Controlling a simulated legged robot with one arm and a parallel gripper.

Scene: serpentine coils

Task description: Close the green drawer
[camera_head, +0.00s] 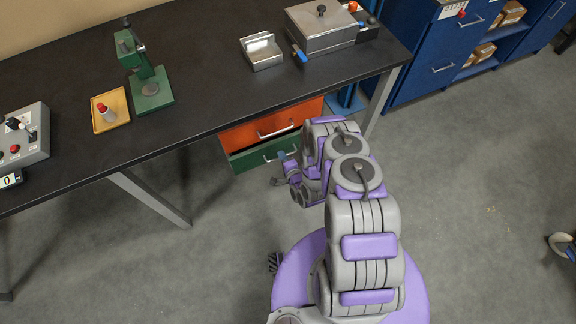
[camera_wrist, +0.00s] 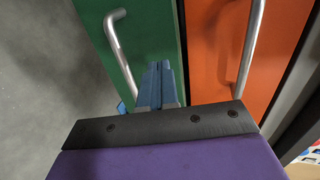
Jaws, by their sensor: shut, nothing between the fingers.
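The green drawer (camera_head: 262,154) is the lower of two drawers under the black workbench. In the head view a dark gap shows above its green front, and the front stands out from the orange drawer, so it looks partly open. Its silver bar handle (camera_wrist: 122,50) shows in the wrist view, with the green front (camera_wrist: 153,30) beside it. My gripper (camera_wrist: 158,68) is shut and empty, its blue fingertips in front of the green front, beside the handle. I cannot tell whether they touch it. In the head view my gripper (camera_head: 281,168) is by the drawer's right end.
The orange drawer (camera_head: 262,123) is above the green one and also has a bar handle. A table leg (camera_head: 380,105) stands to the right, another (camera_head: 150,198) to the left. Blue cabinets (camera_head: 425,70) stand at the right. The grey floor in front is mostly clear.

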